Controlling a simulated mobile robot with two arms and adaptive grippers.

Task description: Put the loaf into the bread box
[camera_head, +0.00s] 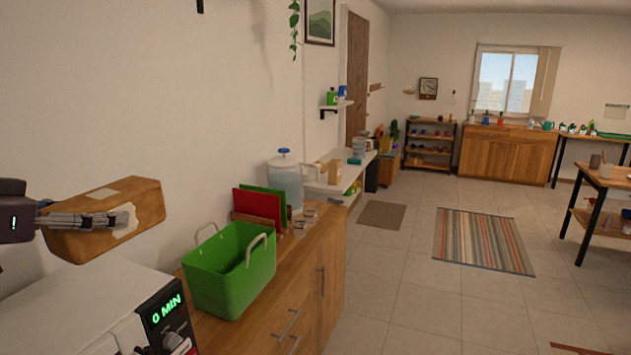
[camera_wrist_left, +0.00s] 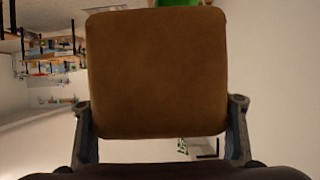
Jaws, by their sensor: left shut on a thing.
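My left gripper (camera_head: 112,219) is shut on the loaf (camera_head: 75,242), a brown, block-shaped thing with a pale patch on top and a whitish patch at its right end. It holds the loaf in the air above a white appliance at the lower left of the head view. In the left wrist view the loaf (camera_wrist_left: 157,72) fills the middle, with a finger of the left gripper (camera_wrist_left: 162,118) at each side. I cannot make out a bread box in either view. My right gripper is not in view.
The white appliance (camera_head: 75,305) has a green "0 MIN" display and a knob. Beside it on the wooden cabinet stand a green basket (camera_head: 222,282) with raised handles, red and green boards (camera_head: 258,207) and a clear dispenser (camera_head: 285,180). Open tiled floor lies to the right.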

